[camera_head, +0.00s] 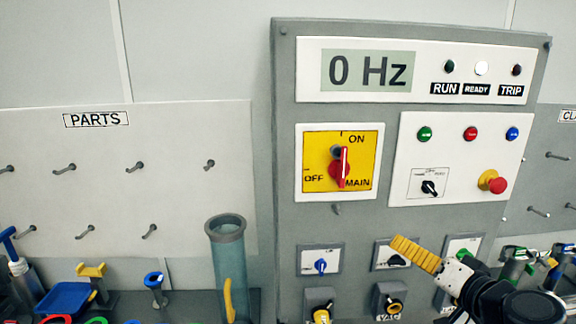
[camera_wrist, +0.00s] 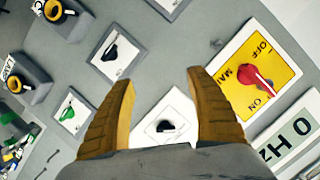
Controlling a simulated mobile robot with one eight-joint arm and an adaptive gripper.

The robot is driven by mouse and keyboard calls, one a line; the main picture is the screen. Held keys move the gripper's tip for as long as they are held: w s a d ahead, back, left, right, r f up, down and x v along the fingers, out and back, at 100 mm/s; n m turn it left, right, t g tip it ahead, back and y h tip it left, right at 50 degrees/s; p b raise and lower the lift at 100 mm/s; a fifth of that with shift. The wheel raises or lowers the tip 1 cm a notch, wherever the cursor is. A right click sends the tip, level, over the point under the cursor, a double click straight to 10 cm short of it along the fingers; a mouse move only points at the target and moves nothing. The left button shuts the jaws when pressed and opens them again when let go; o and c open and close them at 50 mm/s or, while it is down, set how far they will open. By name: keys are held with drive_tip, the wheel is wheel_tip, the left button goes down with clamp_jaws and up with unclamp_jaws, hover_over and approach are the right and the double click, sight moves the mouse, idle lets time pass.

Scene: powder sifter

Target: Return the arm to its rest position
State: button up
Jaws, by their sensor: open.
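My gripper (camera_head: 398,243) is in the lower right of the head view, in front of the grey control panel (camera_head: 285,180). Its yellow ridged fingers point up and left, and my dark arm is behind them at the lower right. In the wrist view the two fingers of my gripper (camera_wrist: 162,76) stand wide apart with nothing held between them. A black selector knob (camera_wrist: 166,126) on a white plate shows in the gap, on the panel behind. In the head view the fingers partly cover a small black switch (camera_head: 396,259).
The red main switch (camera_head: 341,168) points to ON. The display (camera_head: 369,71) reads 0 Hz, and the READY lamp (camera_head: 481,68) is white. A red emergency button (camera_head: 497,186) is above my arm. A clear tube (camera_head: 228,265) stands left. Tools (camera_head: 520,262) are at right.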

drive_tip(key=s+a+f+n+g+b, duration=0.4)
drive_tip(key=a+f+b, duration=0.35)
drive_tip(key=f, duration=0.65)
drive_tip(key=s+a+f+n+g+h+b, duration=0.1)
drive_tip(key=s+f+g+h+b, duration=0.2)
drive_tip(key=s+f+b, duration=0.6)
wheel_tip(320, 180, down, 5)
drive_tip(key=shift+s+a+r+g, duration=0.1)
drive_tip(key=shift+s+a+g, duration=0.25)
drive_tip(key=shift+s, duration=0.9)
